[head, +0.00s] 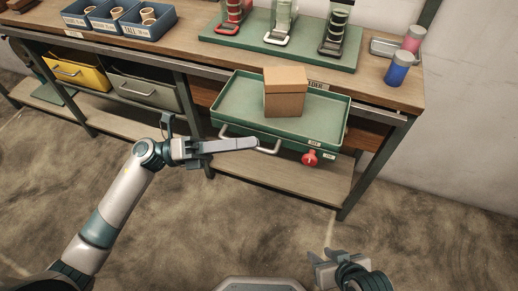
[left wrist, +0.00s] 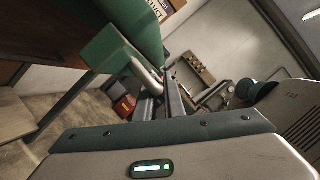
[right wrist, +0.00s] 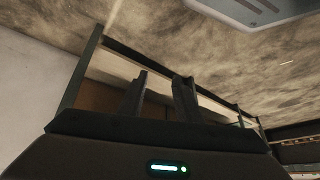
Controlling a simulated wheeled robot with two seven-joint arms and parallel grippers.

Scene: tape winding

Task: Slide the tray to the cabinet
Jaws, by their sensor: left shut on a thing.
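The green tray (head: 235,103) sticks out from under the front of the workbench, with a brown cardboard box (head: 285,97) upright on it. A light metal handle (head: 268,149) is on its front, with a red knob (head: 310,158) to the right. My left gripper (head: 254,143) is shut on the handle. In the left wrist view the handle (left wrist: 149,78) runs into the fingers (left wrist: 165,92), and the tray's green front shows above. My right gripper (head: 323,262) is low over the floor, away from the tray. Its fingers (right wrist: 160,95) are apart and empty. I cannot pick out a separate cabinet.
The workbench top (head: 180,50) holds blue bins (head: 140,22), a green rack base (head: 275,50) with spools, and a blue jar (head: 398,68). Yellow (head: 78,72) and grey (head: 145,90) drawers hang at left. A lower shelf (head: 285,182) runs beneath. The floor in front is clear.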

